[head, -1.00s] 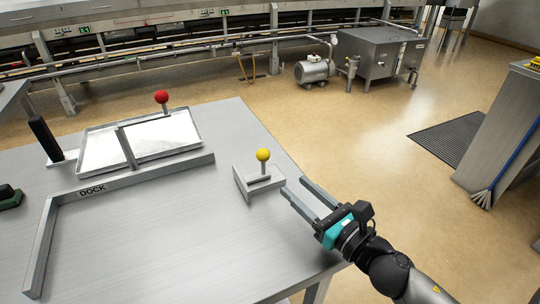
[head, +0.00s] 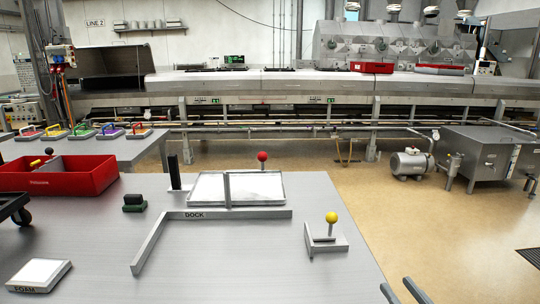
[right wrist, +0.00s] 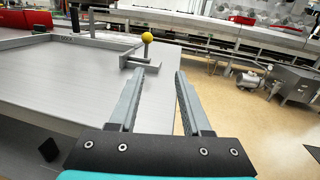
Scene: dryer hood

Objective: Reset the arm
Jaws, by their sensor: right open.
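My right gripper (head: 403,291) shows only its two fingers at the bottom edge of the head view, beside the table's right edge. In the right wrist view its fingers (right wrist: 160,75) stand apart with nothing between them. A metal bracket with a yellow ball knob (head: 332,217) stands on the table ahead of it, apart from the fingers. The yellow knob (right wrist: 147,38) also shows in the right wrist view, beyond the left finger. My left gripper is not clearly in view; a dark part of an arm or wheel shows at the left edge.
The grey table (head: 225,265) carries an L-shaped DOCK rail (head: 230,214), a framed tray with a red ball knob (head: 262,156), a FOAM block (head: 38,274) and a green-black block (head: 134,203). A red bin (head: 60,175) stands at left.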

